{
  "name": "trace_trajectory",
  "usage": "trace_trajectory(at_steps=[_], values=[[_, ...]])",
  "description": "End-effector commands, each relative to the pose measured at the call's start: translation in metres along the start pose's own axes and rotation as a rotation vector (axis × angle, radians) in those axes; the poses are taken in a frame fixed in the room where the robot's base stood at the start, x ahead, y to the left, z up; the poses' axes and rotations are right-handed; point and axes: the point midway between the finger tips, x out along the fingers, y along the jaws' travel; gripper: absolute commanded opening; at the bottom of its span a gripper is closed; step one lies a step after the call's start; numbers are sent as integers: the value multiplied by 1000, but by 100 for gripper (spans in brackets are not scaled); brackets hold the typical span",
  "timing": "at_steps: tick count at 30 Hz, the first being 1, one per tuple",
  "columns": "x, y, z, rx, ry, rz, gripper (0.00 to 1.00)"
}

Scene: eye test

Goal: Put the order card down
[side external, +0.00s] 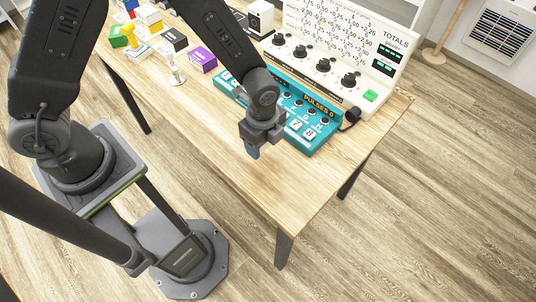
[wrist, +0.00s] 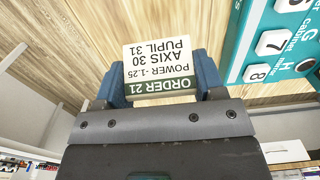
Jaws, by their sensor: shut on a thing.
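The order card (wrist: 158,68) is white with a dark green band. It reads upside down in the wrist view: ORDER 21, POWER -1.25, AXIS 30, PUPIL 31. My gripper (side external: 252,151) is shut on it, with a blue finger at each side of the card in the wrist view. In the side view my gripper points down over the table (side external: 290,183), just in front of the teal keypad. The card cannot be made out there. I cannot tell how high it is above the wood.
The teal keypad (side external: 313,135) reads PULSES 0; its numbered keys also show in the wrist view (wrist: 272,42). Behind it stands a white panel (side external: 345,62) with several black dials and a green button. A purple box (side external: 203,59) and other small objects crowd the far left. The table's near right is bare.

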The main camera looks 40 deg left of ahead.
Motion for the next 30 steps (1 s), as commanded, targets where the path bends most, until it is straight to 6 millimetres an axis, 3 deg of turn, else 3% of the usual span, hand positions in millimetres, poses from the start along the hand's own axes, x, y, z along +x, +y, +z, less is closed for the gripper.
trace_trajectory(at_steps=[4,15,27,28,30], values=[[9,0,-14,0,0,0,41],[48,0,-15,-3,-2,0,41],[53,0,-15,-3,-1,-2,41],[53,0,-15,-3,-1,-2,65],[53,0,-15,-3,-1,-2,72]])
